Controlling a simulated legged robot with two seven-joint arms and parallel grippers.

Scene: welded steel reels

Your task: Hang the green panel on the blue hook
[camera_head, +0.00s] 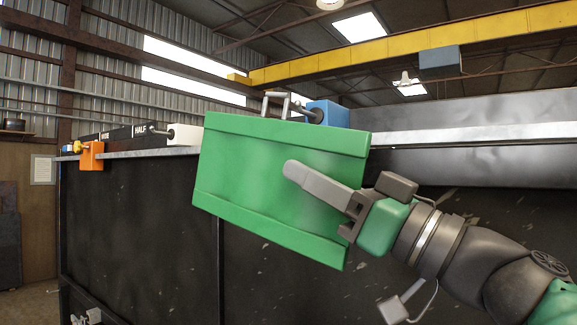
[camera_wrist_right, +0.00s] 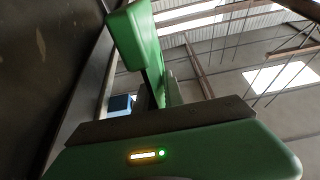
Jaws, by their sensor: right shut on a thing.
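The green panel (camera_head: 265,175) is held up in front of the dark wall, tilted with its right side lower. A grey metal loop (camera_head: 283,104) stands on its top edge. The blue hook (camera_head: 330,113) sits on the ledge just behind and right of that loop, with a dark peg pointing left. The loop overlaps the peg in the picture; I cannot tell whether it is around it. The blue block also shows in the wrist view (camera_wrist_right: 121,103). My right gripper (camera_head: 322,188) is shut on the panel's right part, one finger across its front face. My left gripper is not in view.
A white block with a peg (camera_head: 185,134) and an orange block with a yellow knob (camera_head: 92,154) are mounted along the ledge to the left. A metal face (camera_head: 470,155) rises behind the ledge at right. A yellow crane beam (camera_head: 400,46) spans overhead.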

